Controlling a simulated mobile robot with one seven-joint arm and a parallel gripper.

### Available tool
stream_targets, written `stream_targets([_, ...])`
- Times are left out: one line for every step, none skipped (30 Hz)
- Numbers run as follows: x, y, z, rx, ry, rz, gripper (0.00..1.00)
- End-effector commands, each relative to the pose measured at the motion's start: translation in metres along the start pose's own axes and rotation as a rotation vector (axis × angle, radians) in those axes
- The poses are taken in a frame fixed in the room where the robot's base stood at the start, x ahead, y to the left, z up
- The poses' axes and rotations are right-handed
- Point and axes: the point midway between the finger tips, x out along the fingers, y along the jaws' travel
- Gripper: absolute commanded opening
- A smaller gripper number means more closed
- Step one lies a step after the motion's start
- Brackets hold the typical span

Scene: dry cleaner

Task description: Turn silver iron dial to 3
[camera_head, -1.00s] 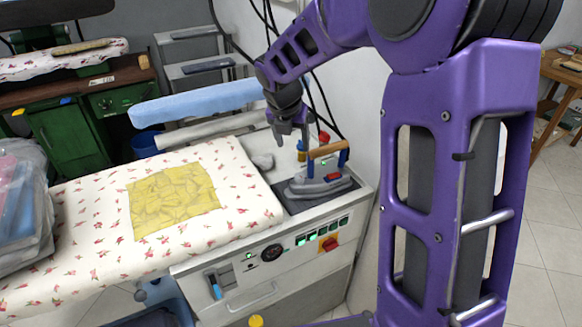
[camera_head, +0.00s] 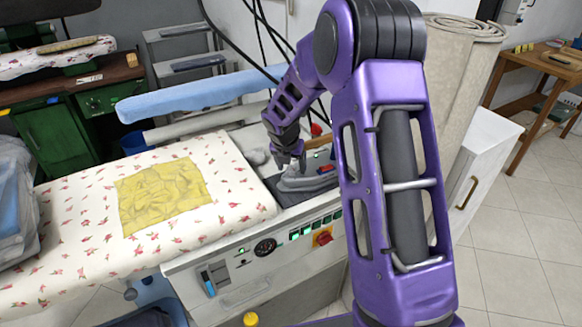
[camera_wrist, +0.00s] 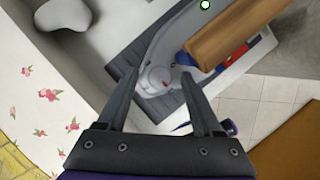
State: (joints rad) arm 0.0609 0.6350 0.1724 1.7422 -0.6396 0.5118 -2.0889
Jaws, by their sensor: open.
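The silver iron (camera_head: 304,178) rests on a dark ribbed pad at the right end of the ironing station. It has a wooden handle (camera_wrist: 235,35) and red and blue parts. A round grey dial (camera_wrist: 157,80) on its body shows in the wrist view, just ahead of my gripper and roughly between its fingers. My gripper (camera_wrist: 160,88) is open and empty, pointing at the iron. In the head view my gripper (camera_head: 290,163) is close above the iron's left end. I cannot tell whether it touches, and the dial's numbers are not readable.
A floral ironing board (camera_head: 85,225) with a yellow cloth (camera_head: 162,194) lies to the left. The control panel (camera_head: 290,240) has a black knob and a red switch. A blue padded arm (camera_head: 195,98) is behind. Dark cables hang behind my arm.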

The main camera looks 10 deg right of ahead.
Motion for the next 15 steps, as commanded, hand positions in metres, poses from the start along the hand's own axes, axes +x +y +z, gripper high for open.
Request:
stream_targets([0.0007, 0.0002, 0.0002, 0.0, -0.001, 0.0, 0.67])
stream_targets([0.0008, 0.0002, 0.0003, 0.0, -0.001, 0.0, 0.67])
stream_targets([0.0008, 0.0002, 0.0004, 0.0, -0.001, 0.0, 0.67])
stream_targets([0.0007, 0.0002, 0.0003, 0.0, -0.001, 0.0, 0.67])
stream_targets([0.0006, 0.0002, 0.0004, 0.0, -0.001, 0.001, 0.67])
stream_targets([0.0006, 0.0002, 0.0003, 0.0, -0.001, 0.001, 0.67])
stream_targets([0.0006, 0.0002, 0.0003, 0.0, -0.001, 0.0, 0.67])
stream_targets([0.0006, 0.0002, 0.0003, 0.0, -0.001, 0.001, 0.64])
stream_targets([0.0006, 0.0002, 0.0003, 0.0, -0.001, 0.0, 0.57])
stream_targets([0.0005, 0.0002, 0.0002, 0.0, -0.001, 0.0, 0.51])
stream_targets([0.0005, 0.0002, 0.0002, 0.0, -0.001, 0.001, 0.46])
stream_targets([0.0005, 0.0002, 0.0002, 0.0, -0.001, 0.0, 0.39])
stream_targets([0.0005, 0.0002, 0.0002, 0.0, -0.001, 0.0, 0.33])
stream_targets([0.0005, 0.0002, 0.0002, 0.0, -0.001, 0.001, 0.28])
stream_targets([0.0005, 0.0002, 0.0002, 0.0, -0.001, 0.0, 0.21])
